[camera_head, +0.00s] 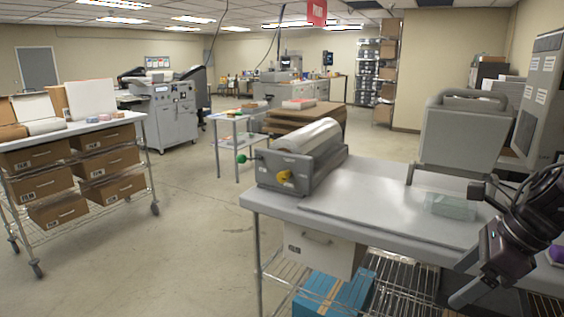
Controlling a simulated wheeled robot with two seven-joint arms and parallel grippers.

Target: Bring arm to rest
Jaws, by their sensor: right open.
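My right gripper (476,242) is at the right side of the head view, over the right part of the grey-topped laminator table (375,205). Its jaws are open, and I see nothing held between them. My dark right arm comes in from the right edge. A clear, box-like object (450,207) lies on the table just left of the gripper, apart from it as far as I can tell. My left gripper and left arm are not in view.
The laminator (300,165), with a film roll and yellow knob, stands at the table's left end. A large grey machine (460,135) stands behind the table. A blue box (333,292) sits on the wire shelf below. A cart with boxes (75,130) stands left; open floor lies between.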

